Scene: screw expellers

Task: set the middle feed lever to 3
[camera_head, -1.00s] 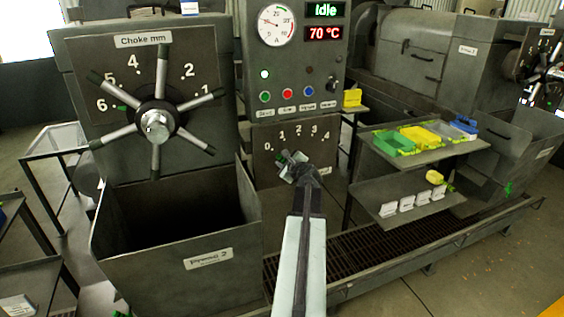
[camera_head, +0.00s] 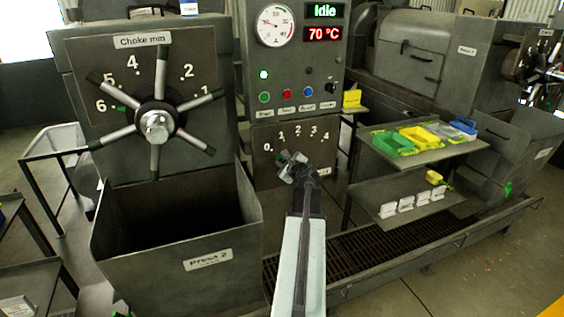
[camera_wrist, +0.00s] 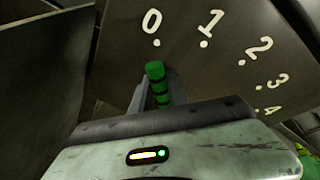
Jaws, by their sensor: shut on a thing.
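The feed lever has a green grip (camera_wrist: 155,72) and sits at a grey dial plate (camera_head: 262,168) marked 0 to 4, below the Idle display. In the wrist view its tip points at the dot under 0, and the dots for 1 to 4 lie to the right. My gripper (camera_head: 290,164) is in front of the plate and shut on the lever. It hides most of the lever and its pivot in the head view. In the wrist view the grip stands up from between the jaws.
A large choke handwheel (camera_head: 156,124) with several spokes is at the left, above the open Press 2 bin (camera_head: 178,255). A control panel (camera_head: 296,65) stands above the dial. A shelf (camera_head: 440,153) with coloured trays is at the right, and a floor grating runs below.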

